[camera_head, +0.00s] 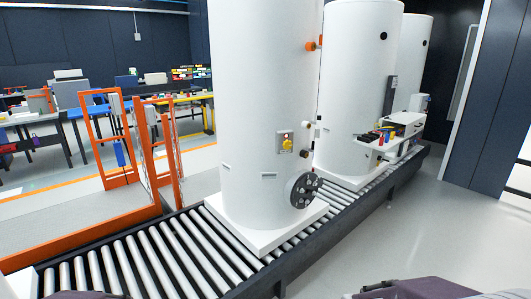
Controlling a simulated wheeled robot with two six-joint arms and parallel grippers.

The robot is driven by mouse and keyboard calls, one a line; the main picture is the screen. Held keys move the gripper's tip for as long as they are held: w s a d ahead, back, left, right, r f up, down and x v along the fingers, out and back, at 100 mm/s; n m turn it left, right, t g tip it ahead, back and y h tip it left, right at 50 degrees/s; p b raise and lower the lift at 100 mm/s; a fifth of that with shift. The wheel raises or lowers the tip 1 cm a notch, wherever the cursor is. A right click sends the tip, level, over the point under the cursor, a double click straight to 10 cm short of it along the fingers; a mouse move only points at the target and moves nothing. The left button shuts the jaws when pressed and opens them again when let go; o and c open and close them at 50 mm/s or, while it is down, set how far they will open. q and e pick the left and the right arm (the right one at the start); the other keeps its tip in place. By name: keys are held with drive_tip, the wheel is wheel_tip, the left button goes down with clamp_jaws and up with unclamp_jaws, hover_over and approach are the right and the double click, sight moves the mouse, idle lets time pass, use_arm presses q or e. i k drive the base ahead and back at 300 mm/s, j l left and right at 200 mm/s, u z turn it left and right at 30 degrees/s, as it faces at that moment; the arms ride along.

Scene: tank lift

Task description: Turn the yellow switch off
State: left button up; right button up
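The yellow switch (287,144) is a small yellow knob on a light plate, on the side of the nearest white tank (250,80). It sits at about mid-picture, above a dark round flange (304,190). The knob is too small to tell which way it is turned. Nothing covers it. Neither gripper shows; only parts of my own arms appear at the bottom edge, well apart from the switch.
The tank stands on a white base on a roller conveyor (150,262). More white tanks (358,85) stand behind it, with a small shelf of tools (385,138) beside them. Orange frames (110,140) stand at left. The floor at right (420,220) is clear.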

sight(287, 144)
drive_tip(key=i+z, duration=0.15)
drive_tip(key=i, duration=0.3)
drive_tip(key=i+j+z, duration=0.1)
drive_tip(key=i, duration=0.3)
drive_tip(key=i+j+z, duration=0.15)
drive_tip(key=i, duration=0.3)
drive_tip(key=i+j+z, duration=0.15)
drive_tip(key=i, duration=0.25)
